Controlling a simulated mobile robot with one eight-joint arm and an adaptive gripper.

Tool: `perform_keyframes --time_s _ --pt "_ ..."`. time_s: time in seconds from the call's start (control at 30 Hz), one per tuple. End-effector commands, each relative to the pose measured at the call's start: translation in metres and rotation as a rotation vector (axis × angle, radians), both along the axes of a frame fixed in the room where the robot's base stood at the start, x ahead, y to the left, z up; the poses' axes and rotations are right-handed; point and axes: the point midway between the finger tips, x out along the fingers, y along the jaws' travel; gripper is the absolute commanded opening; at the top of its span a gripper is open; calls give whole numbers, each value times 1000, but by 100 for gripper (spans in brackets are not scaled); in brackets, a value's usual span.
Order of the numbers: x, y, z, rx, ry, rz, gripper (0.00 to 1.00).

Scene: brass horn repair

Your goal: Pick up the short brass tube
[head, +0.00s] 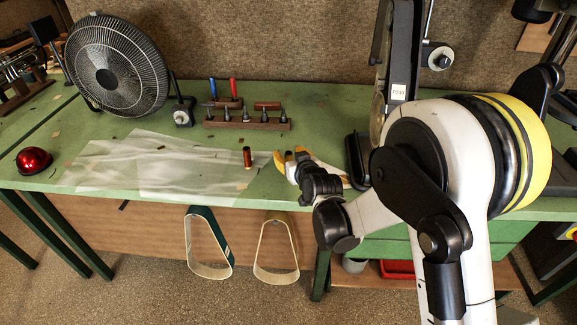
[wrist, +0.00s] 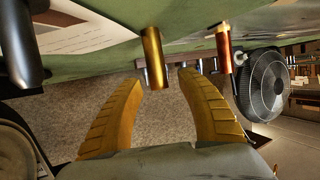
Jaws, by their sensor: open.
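The short brass tube (wrist: 154,57) shows in the wrist view as a plain golden cylinder. It stands on the green bench top, which lies at the upper side of that view. My gripper (wrist: 158,82) is open, with its two yellow fingers apart and the tube's free end just beyond and between the tips. I see no clear contact. In the head view my gripper (head: 288,156) is low over the bench near its front edge, and I cannot pick out the brass tube from the yellow fingers there.
A red-brown tube (head: 247,157) stands left of my gripper; it also shows in the wrist view (wrist: 223,50). A wooden tool rack (head: 245,122), a fan (head: 117,67) and a red dome (head: 33,160) are on the bench. A translucent sheet (head: 110,160) lies flat. A dark machine stands right.

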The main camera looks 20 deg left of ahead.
Motion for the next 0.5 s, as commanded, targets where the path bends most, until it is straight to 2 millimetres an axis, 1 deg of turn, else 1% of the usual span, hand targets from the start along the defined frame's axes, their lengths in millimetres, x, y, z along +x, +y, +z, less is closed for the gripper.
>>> perform_keyframes --time_s 0.2,0.23,0.27,0.3,0.37,0.4,0.5 --pt "3 2 0 0 0 0 45" --pt "3 2 0 0 0 0 44" --pt "3 2 0 0 0 0 35" --pt "3 2 0 0 0 0 23" --pt "2 1 0 0 0 0 4" --pt "2 1 0 0 0 0 0" --pt "2 1 0 0 0 0 0"
